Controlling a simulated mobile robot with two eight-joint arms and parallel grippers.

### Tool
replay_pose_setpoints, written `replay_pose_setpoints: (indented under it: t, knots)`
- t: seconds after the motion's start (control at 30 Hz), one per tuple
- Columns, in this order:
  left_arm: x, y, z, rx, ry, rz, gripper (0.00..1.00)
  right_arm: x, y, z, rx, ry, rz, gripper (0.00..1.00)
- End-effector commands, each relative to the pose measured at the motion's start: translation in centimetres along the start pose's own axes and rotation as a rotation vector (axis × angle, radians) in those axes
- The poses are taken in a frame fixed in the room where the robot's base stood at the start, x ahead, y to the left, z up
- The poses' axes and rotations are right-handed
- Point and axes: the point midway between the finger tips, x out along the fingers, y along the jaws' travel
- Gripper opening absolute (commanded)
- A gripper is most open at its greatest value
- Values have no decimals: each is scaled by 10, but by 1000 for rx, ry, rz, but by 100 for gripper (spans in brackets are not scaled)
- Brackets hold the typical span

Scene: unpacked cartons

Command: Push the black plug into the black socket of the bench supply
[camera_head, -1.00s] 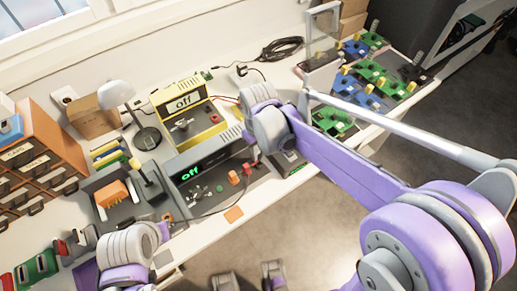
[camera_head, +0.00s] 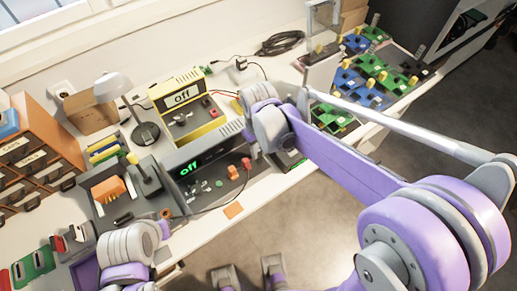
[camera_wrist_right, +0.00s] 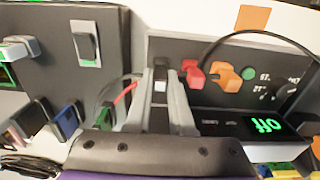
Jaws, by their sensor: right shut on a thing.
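The bench supply (camera_head: 205,163) is a grey box with a lit green "off" display; its front also shows in the right wrist view (camera_wrist_right: 207,100). My right gripper (camera_wrist_right: 161,75) is shut, its fingertips at the supply's front beside the red plug (camera_wrist_right: 192,72). A small dark piece between the fingers appears to be the black plug (camera_wrist_right: 160,84), mostly hidden. The black socket is not visible, and I cannot tell whether the plug is in it. In the head view my right arm hides the fingertips. My left gripper (camera_head: 163,229) is at lower left, its jaws unclear.
An orange plug (camera_wrist_right: 226,77) and a looping black cable (camera_wrist_right: 245,34) are close to the right gripper. A yellow supply (camera_head: 184,102) stands behind the bench supply. A lamp (camera_head: 143,132) and orange drawers (camera_head: 35,150) stand left. Circuit boards (camera_head: 375,75) lie right.

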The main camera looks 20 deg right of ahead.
Motion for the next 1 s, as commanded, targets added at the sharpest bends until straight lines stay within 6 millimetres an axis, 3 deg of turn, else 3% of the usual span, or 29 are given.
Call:
replay_pose_setpoints:
  t: [1.0]
  knots:
    - [5,0,4,0,-2,0,0,8,0,0,0,0,0,0]
